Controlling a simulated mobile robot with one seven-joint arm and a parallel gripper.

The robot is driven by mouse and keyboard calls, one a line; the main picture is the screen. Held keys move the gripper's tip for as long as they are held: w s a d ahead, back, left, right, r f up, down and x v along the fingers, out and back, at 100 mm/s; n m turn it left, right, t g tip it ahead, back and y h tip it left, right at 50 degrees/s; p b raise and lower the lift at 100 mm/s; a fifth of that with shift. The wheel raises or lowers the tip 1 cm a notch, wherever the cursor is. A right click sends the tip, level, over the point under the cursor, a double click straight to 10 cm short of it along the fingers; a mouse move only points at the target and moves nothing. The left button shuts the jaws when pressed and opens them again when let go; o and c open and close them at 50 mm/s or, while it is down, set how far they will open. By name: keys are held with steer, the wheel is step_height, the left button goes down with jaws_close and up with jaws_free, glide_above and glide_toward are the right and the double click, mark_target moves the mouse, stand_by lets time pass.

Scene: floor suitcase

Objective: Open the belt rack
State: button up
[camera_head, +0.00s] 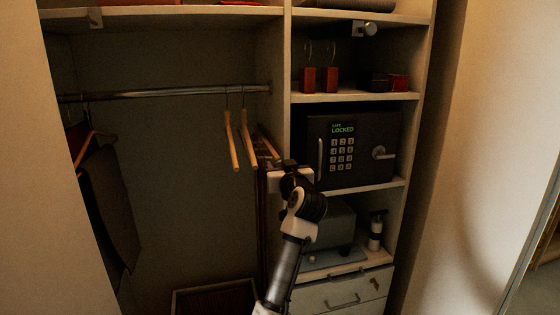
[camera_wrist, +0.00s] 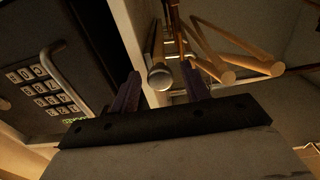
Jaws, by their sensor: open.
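The belt rack shows in the wrist view as a slim rail with a pale round end (camera_wrist: 160,77), beside the shelf divider. That round end lies between the two dark fingers of my gripper (camera_wrist: 164,84), which is open. A gap shows on the right side; I cannot tell whether the left finger touches it. In the head view my gripper (camera_head: 288,165) is at the front edge of the divider, just left of the safe, and hides most of the rack. Dark brown strips, seemingly belts (camera_head: 264,220), hang below it on the left.
Wooden hangers (camera_head: 233,140) hang from the rod (camera_head: 170,93) close to my gripper's left; they also show in the wrist view (camera_wrist: 225,65). The locked safe (camera_head: 352,150) with its handle stands close on the right. Drawers (camera_head: 345,292) are below. The left compartment's middle is clear.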

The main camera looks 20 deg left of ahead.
steer(key=shift+w+a, duration=0.3)
steer(key=shift+w, duration=0.15)
jaws_close()
